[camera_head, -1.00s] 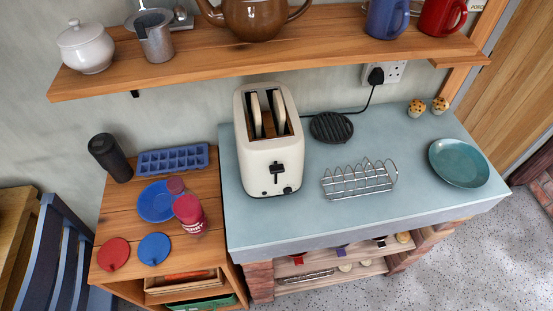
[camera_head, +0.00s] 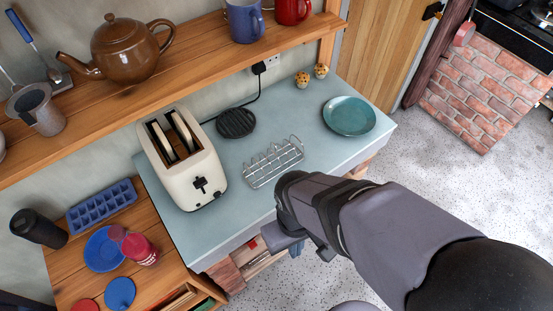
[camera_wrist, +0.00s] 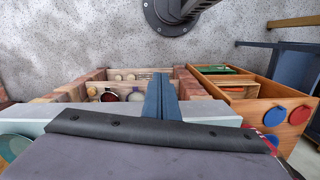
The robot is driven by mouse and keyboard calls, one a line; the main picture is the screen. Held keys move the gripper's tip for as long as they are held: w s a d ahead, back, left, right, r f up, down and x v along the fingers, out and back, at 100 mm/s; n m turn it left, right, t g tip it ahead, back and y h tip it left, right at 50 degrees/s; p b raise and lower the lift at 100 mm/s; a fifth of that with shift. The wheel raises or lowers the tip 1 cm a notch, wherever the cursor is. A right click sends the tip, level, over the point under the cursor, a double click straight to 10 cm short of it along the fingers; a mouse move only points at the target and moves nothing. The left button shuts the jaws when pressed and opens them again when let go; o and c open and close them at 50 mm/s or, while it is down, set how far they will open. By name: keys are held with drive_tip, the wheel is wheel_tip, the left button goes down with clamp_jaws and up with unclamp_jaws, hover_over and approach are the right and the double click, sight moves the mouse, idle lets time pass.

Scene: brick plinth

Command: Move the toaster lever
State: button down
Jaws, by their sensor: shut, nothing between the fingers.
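The cream toaster (camera_head: 190,189) stands on the blue-grey countertop (camera_head: 225,195) at its left end. The toaster does not show in the wrist view.
A wire toast rack (camera_head: 273,162), a black trivet (camera_head: 236,123) and a teal plate (camera_head: 349,116) sit right of the toaster. A wooden shelf (camera_head: 180,62) with a teapot (camera_head: 132,48) hangs above. A red tumbler (camera_head: 141,250) stands at lower left.

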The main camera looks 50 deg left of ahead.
drive_tip(key=s+a+r+n+y+p, duration=0.25)
drive_tip(key=s+a+r, duration=0.25)
drive_tip(key=s+a, duration=0.55)
drive_tip(key=y, duration=0.1)
approach(201, 184)
drive_tip(key=shift+s+d+r+m+b, duration=0.15)
drive_tip(key=shift+r+m+b, duration=0.1)
drive_tip(key=shift+r+b, duration=0.2)
drive_tip(key=shift+f, duration=0.15)
drive_tip(key=shift+b+x, duration=2.2)
drive_tip(key=shift+x, duration=1.2)
